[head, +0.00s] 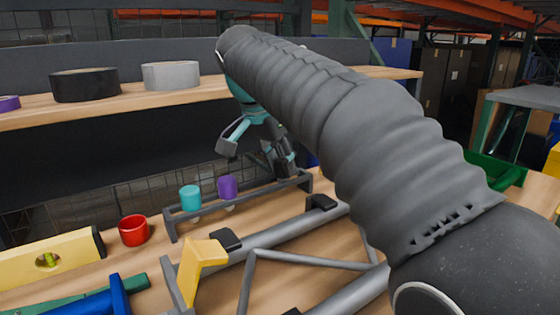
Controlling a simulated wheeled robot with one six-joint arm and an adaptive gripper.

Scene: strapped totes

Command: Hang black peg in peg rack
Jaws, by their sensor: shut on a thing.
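The peg rack (173,226) is a low grey frame on the wooden bench, running from left of centre toward the back. A cyan peg (190,198) and a purple peg (227,187) hang in it side by side, with pale ends below the rail. The right part of its rail looks free of pegs. My gripper (256,152), teal with grey fingers, is above and behind the rack's right half, pointing down. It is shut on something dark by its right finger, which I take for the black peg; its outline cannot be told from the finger.
A red cup-like piece (134,230) and a yellow level (50,258) lie left of the rack. A yellow-handled grey clamp (201,258) lies in front. A shelf above holds black tape (85,86) and grey tape (171,76). My arm hides much of the right side.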

